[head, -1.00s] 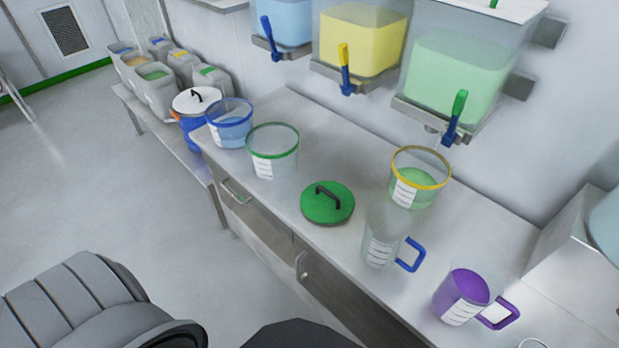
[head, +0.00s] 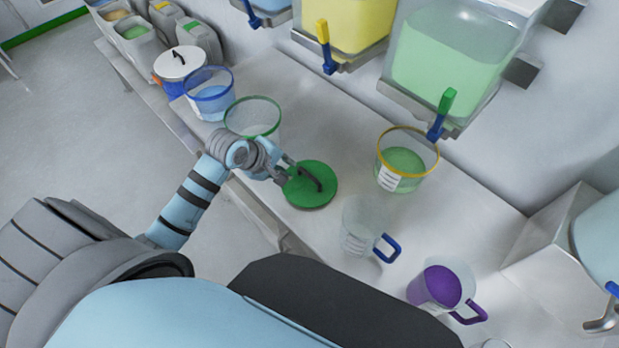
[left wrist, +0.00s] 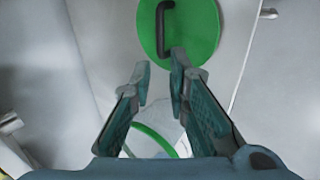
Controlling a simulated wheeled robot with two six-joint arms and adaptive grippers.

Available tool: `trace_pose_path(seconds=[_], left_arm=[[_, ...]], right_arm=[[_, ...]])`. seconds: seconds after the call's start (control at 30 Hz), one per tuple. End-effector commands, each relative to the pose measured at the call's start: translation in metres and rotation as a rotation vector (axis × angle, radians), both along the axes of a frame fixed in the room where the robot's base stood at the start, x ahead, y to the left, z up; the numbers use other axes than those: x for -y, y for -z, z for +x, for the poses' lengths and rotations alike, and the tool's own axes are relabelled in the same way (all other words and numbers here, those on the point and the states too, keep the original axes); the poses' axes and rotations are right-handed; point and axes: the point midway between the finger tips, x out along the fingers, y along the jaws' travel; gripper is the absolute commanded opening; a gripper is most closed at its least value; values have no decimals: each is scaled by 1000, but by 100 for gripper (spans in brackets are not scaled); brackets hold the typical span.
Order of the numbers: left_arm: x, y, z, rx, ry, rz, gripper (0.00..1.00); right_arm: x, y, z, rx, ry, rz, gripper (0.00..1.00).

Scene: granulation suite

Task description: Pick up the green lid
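The green lid (head: 309,186) is a flat round disc with a dark handle, lying on the steel counter. In the left wrist view the lid (left wrist: 200,38) is at the top, past the fingertips, and its dark handle (left wrist: 165,28) stands upright in the picture. My left gripper (head: 279,172) is at the lid's left edge in the head view. In the left wrist view the left gripper (left wrist: 160,75) has its fingers apart with nothing between the tips. Whether a finger touches the lid I cannot tell. My right gripper is not in view.
A clear green-rimmed bucket (head: 254,118) stands close behind the left gripper. A yellow-rimmed bucket (head: 407,160) with green contents, a clear jug (head: 360,228) with a blue handle and a purple-filled jug (head: 438,287) stand to the right. Dispensers (head: 455,60) hang above the counter (head: 320,115).

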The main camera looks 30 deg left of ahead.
Motion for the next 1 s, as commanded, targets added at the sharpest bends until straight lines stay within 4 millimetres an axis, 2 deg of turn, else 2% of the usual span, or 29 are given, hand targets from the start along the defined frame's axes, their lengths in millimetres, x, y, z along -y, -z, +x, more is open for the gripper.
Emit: trace_pose_path(seconds=[0.3, 0.47, 0.63, 0.73, 0.9, 1.0], left_arm=[[17, 66, 41, -4, -12, -19, 16], [21, 83, 52, -2, -10, -16, 16], [27, 112, 68, -4, -11, -16, 16], [29, 119, 73, -2, -9, -14, 16], [29, 118, 73, -2, -10, -12, 16], [29, 118, 73, -1, -10, -13, 2]], right_arm=[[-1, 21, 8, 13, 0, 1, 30], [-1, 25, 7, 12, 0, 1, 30], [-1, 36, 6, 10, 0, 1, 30], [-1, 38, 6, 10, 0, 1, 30], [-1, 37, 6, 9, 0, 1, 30], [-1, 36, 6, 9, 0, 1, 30]])
